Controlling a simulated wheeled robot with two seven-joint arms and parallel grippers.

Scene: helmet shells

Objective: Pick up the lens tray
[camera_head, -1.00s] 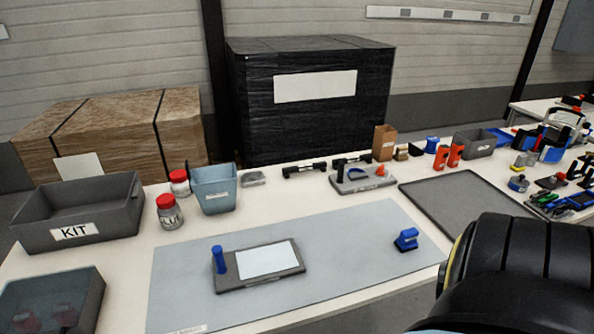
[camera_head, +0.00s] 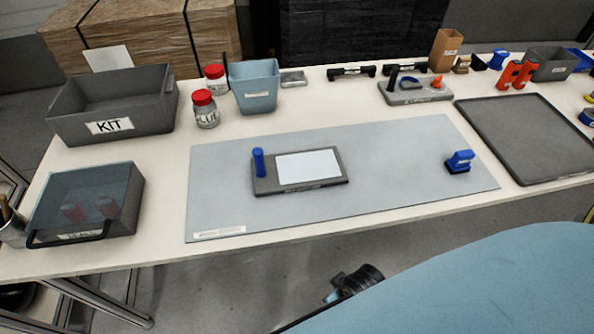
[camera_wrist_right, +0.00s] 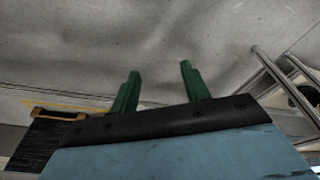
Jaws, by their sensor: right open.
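I cannot read which item is labelled as the lens tray. A wide, flat dark grey tray (camera_head: 528,134) lies empty at the right of the table. A grey box with a see-through lid (camera_head: 88,203) stands at the front left, with red shapes inside and a small label. A grey plate with a pale panel and blue peg (camera_head: 302,171) lies on the blue-grey mat. My right gripper (camera_wrist_right: 158,73) is open and empty in the right wrist view, its green fingers apart over blank grey floor. My left gripper is not in view.
A grey KIT bin (camera_head: 112,108), red-lidded jars (camera_head: 206,109) and a blue bin (camera_head: 254,88) stand at the back left. A blue stamp-like piece (camera_head: 459,161) sits on the mat (camera_head: 400,180). A grey holder (camera_head: 415,92) stands behind. My blue arm part covers the lower right.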

